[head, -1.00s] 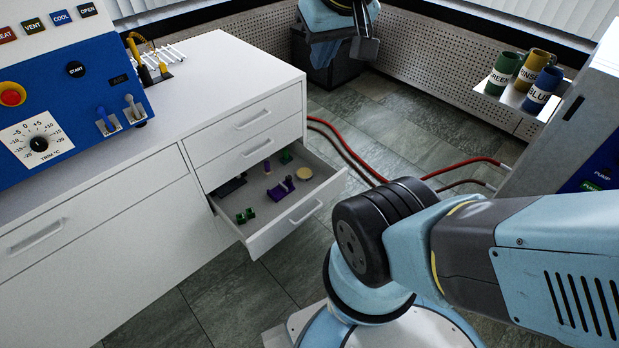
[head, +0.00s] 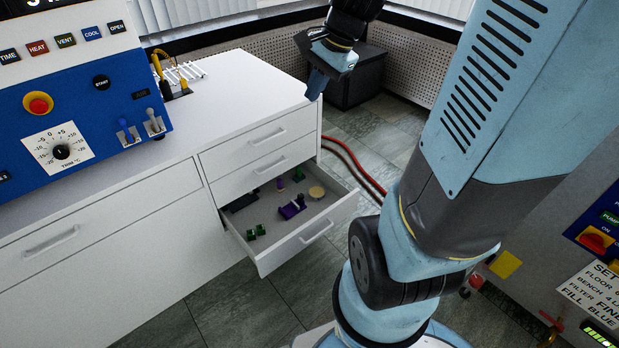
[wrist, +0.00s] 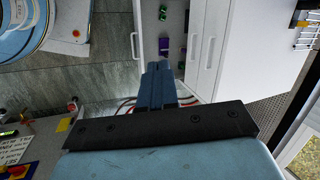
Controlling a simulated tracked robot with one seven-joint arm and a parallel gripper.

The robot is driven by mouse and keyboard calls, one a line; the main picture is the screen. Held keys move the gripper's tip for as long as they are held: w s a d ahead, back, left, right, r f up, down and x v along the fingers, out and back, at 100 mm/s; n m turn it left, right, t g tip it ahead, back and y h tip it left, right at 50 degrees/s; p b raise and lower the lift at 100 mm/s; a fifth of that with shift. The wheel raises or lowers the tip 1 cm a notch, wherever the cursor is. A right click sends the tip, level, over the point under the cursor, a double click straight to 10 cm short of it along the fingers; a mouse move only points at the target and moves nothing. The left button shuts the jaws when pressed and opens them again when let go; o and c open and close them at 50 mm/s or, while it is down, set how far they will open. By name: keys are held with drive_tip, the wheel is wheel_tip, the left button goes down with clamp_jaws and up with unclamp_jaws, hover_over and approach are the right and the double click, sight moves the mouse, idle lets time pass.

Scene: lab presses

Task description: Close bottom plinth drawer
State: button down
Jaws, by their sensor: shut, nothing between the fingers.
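The bottom plinth drawer (head: 309,232) is pulled out of the white cabinet in the head view, below two shut drawers. My gripper (head: 316,88) is beyond the drawer, near the cabinet's far front corner and higher than the drawer. In the wrist view the fingers of my gripper (wrist: 158,72) are together with nothing between them, and they point toward the open drawer (wrist: 148,38). A gap between fingers and drawer cannot be judged from that view.
The blue control panel (head: 80,90) stands on the white counter (head: 215,110). My arm crosses the right side of the head view. Red hoses (head: 352,165) run along the floor behind the drawer. A dark box (head: 357,78) stands by the perforated wall. Floor left of my arm is clear.

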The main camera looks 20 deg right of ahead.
drive_tip(key=w+d+f+m+y, duration=0.2)
drive_tip(key=w+d+f+m, duration=0.3)
drive_tip(key=w+f+m, duration=0.5)
drive_tip(key=m+y, duration=0.1)
drive_tip(key=m, duration=1.1)
hover_over(323, 219)
drive_tip(key=s+d, duration=0.1)
drive_tip(key=d, duration=0.1)
wheel_tip(323, 219, down, 16)
drive_tip(key=f, duration=0.1)
drive_tip(key=s+d+f+m, duration=0.25)
drive_tip(key=f+m, duration=0.35)
drive_tip(key=f, duration=0.3)
drive_tip(key=s+d+f+m+t, duration=0.1)
drive_tip(key=s+d+f+m, duration=0.15)
drive_tip(key=f+m, duration=0.45)
drive_tip(key=s+d+f+m, duration=0.2)
drive_tip(key=s+f+m, duration=0.15)
drive_tip(key=f, duration=0.75)
drive_tip(key=shift+m, duration=0.55)
drive_tip(key=shift+w+a+f, duration=1)
drive_tip(key=shift+w+f, duration=0.3)
drive_tip(key=shift+f, duration=0.15)
drive_tip(key=shift+w+a+f, duration=0.95)
drive_tip(key=shift+w+f, duration=0.3)
drive_tip(key=shift+f, duration=0.15)
drive_tip(key=shift+w+a+f, duration=1)
drive_tip(key=shift+w+f, duration=0.3)
drive_tip(key=shift+f, duration=0.15)
